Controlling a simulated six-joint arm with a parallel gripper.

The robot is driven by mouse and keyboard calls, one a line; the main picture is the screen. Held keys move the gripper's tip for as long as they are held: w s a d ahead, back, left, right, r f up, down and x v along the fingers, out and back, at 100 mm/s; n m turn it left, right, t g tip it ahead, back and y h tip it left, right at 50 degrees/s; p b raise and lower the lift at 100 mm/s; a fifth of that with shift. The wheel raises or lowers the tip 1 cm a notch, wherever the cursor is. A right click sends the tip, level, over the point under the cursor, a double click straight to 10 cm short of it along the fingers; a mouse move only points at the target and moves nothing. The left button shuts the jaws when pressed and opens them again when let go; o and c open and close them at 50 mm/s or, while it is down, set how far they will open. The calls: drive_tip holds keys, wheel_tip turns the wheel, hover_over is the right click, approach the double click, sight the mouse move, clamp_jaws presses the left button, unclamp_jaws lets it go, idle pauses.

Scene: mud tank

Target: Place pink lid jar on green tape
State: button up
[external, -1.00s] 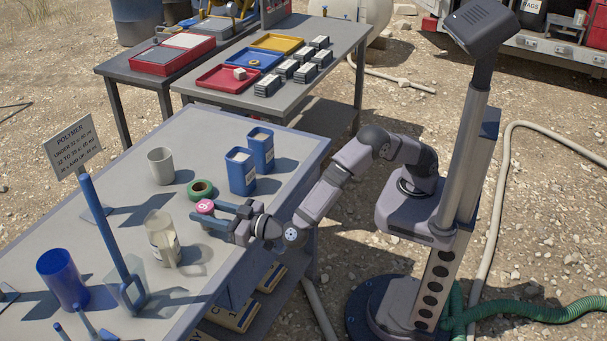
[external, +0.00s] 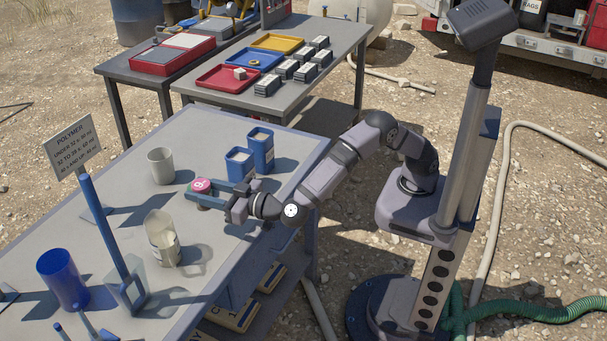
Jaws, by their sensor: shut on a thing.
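The pink lid jar (external: 201,185) is between the fingers of my gripper (external: 203,192), which is shut on it. Mostly its round pink lid with a white mark shows, and it looks upright. It is over the spot on the grey bench where the roll of green tape lay. The tape is now almost wholly hidden by the jar and fingers. I cannot tell whether the jar touches the tape or is above it.
A pale grey cup (external: 161,166) stands behind-left. A blue cup (external: 63,279) is at front left. The bench (external: 203,128) is clear at the back.

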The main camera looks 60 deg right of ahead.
drive_tip(key=shift+f, duration=4.65)
drive_tip(key=shift+f, duration=0.15)
drive_tip(key=o, duration=1.2)
drive_tip(key=shift+o, duration=0.2)
drive_tip(key=shift+f+b, duration=0.15)
drive_tip(key=shift+b, duration=0.4)
drive_tip(key=shift+o, duration=0.5)
drive_tip(key=shift+s+d+r, duration=0.1)
drive_tip(key=shift+s+d, duration=0.05)
drive_tip(key=shift+s, duration=1.05)
drive_tip(key=shift+s+d+r, duration=0.1)
drive_tip(key=shift+s+d, duration=0.1)
drive_tip(key=shift+s, duration=1)
drive_tip(key=shift+s+d+r, duration=0.1)
drive_tip(key=shift+s+d, duration=0.05)
drive_tip(key=shift+s, duration=1.05)
